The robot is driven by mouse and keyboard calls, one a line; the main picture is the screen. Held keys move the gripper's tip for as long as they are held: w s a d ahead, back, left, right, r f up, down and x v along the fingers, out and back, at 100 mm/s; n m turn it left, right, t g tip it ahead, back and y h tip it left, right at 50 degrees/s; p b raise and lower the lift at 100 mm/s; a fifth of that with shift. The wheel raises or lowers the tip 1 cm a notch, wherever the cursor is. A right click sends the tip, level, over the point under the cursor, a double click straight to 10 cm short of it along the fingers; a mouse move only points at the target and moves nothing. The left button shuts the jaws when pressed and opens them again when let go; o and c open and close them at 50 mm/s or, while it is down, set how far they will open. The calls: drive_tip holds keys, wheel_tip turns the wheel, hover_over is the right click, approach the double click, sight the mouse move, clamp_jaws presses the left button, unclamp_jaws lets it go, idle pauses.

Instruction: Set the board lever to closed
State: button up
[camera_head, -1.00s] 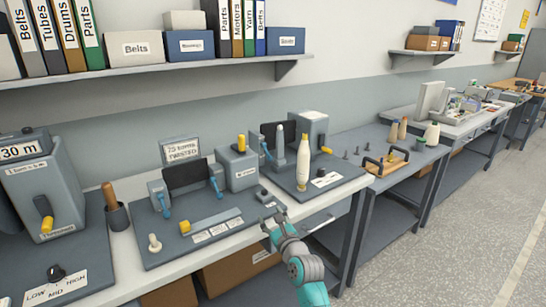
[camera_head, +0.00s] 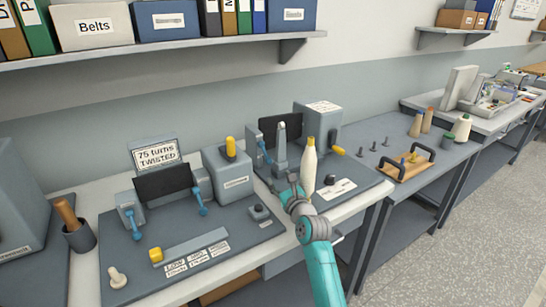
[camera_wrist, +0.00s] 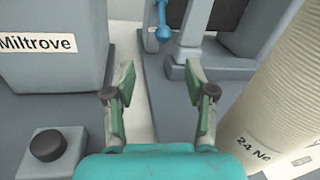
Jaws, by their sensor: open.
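My gripper (camera_head: 291,186) is open and empty, low over the front of the right-hand board (camera_head: 352,198). In the wrist view its two fingers (camera_wrist: 160,85) are spread above the pale gap beside that board. Which lever is the board lever I cannot tell.
A cream yarn cone (camera_head: 309,168) stands close right of my gripper. A grey post (camera_head: 281,150) is behind it. A grey box with a yellow handle (camera_head: 228,178) and a black button (camera_head: 259,212) are to the left. A wooden tray (camera_head: 405,167) is further right.

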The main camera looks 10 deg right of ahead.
sight(270, 162)
drive_tip(key=shift+w+d, duration=0.15)
drive_tip(key=shift+w, duration=0.55)
drive_tip(key=w, duration=0.6)
drive_tip(key=w+a, duration=0.1)
drive_tip(key=w, duration=0.3)
drive_tip(key=shift+a, duration=0.1)
clamp_jaws()
